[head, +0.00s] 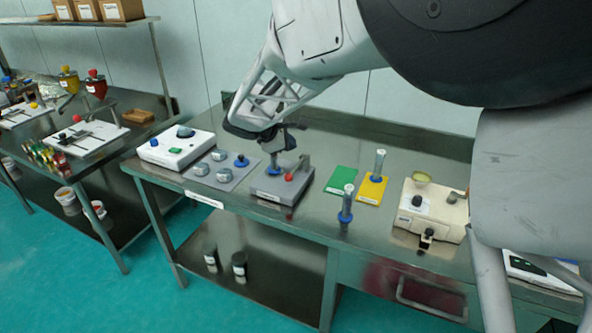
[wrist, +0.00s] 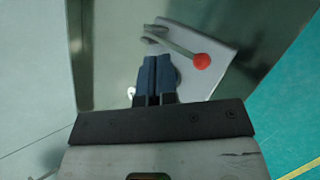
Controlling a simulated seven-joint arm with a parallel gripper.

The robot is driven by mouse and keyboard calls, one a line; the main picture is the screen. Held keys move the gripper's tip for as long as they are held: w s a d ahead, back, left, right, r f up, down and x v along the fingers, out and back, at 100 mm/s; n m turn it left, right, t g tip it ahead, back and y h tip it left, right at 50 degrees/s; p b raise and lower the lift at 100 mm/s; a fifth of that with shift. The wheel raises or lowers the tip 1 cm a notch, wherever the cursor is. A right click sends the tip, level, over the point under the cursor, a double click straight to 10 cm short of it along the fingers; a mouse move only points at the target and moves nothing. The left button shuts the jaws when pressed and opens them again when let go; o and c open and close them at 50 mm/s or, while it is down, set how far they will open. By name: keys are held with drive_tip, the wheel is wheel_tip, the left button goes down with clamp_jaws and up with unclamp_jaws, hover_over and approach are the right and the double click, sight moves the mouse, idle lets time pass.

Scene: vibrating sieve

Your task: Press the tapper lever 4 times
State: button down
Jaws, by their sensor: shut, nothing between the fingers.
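The tapper is a grey box (head: 276,188) on the steel bench, with a lever ending in a red ball knob (head: 289,177). In the wrist view the lever's rod (wrist: 172,40) runs from a bracket at the upper left to the red knob (wrist: 201,61) at the right. My gripper (head: 273,163) is shut and empty, pointing down over the box, left of the knob. In the wrist view its closed fingers (wrist: 156,62) lie to the left of the knob and below the rod. They appear apart from the knob; contact with the box cannot be told.
Left of the tapper are a grey plate with round pieces (head: 223,168) and a white device (head: 176,147). Right of it are a green mat (head: 342,180), a yellow mat (head: 371,190), upright tubes (head: 346,208) and a beige machine (head: 432,211).

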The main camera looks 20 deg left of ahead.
sight(289, 175)
wheel_tip(289, 175, up, 2)
drive_tip(key=shift+r, duration=0.1)
idle(0.4)
drive_tip(key=shift+f, duration=4.45)
drive_tip(key=shift+f, duration=1.65)
idle(1.3)
